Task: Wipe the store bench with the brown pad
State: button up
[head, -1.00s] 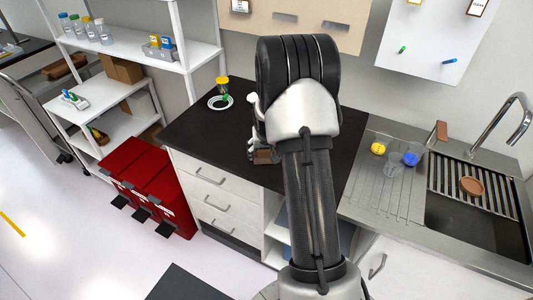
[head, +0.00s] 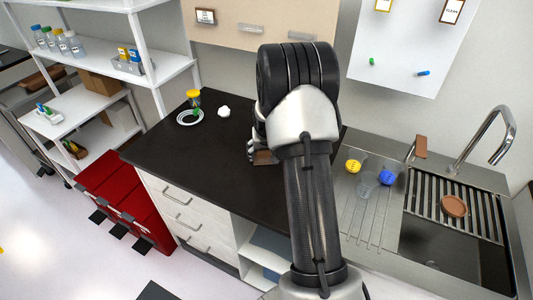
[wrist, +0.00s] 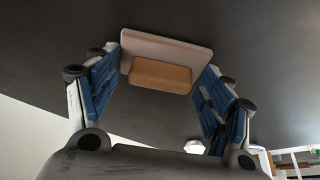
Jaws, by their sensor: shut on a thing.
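The brown pad, a brown block on a paler flat base, shows in the wrist view (wrist: 160,75) between both fingers. My gripper (wrist: 163,60) is shut on it. In the head view, my gripper (head: 254,148) is low over the dark store bench (head: 185,150), left of my arm, and a brown bit of the pad (head: 265,157) shows under it. I cannot tell whether the pad touches the bench top. My arm hides part of the bench and most of the gripper.
A white plate (head: 190,117), a yellow-lidded jar (head: 194,97) and a small white lump (head: 223,112) stand on the bench's back left. A steel sink unit with balls (head: 353,166) and a brown dish (head: 453,206) adjoins on the right. Red bins (head: 125,205) stand left.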

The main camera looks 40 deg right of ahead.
aim_at(267, 151)
jog(key=d+r, duration=0.1)
jog(key=r+p, duration=0.1)
jog(key=shift+w+d+r, duration=0.15)
jog(key=shift+d+r, duration=0.2)
jog(key=shift+r, duration=0.05)
jog(key=r+p, duration=0.2)
jog(key=r, duration=0.1)
jog(key=a+r+p, duration=0.1)
jog(key=r, duration=0.1)
jog(key=shift+r+p, duration=0.25)
jog(key=shift+p, duration=0.1)
jog(key=shift+f, duration=0.1)
jog(key=shift+d, duration=0.1)
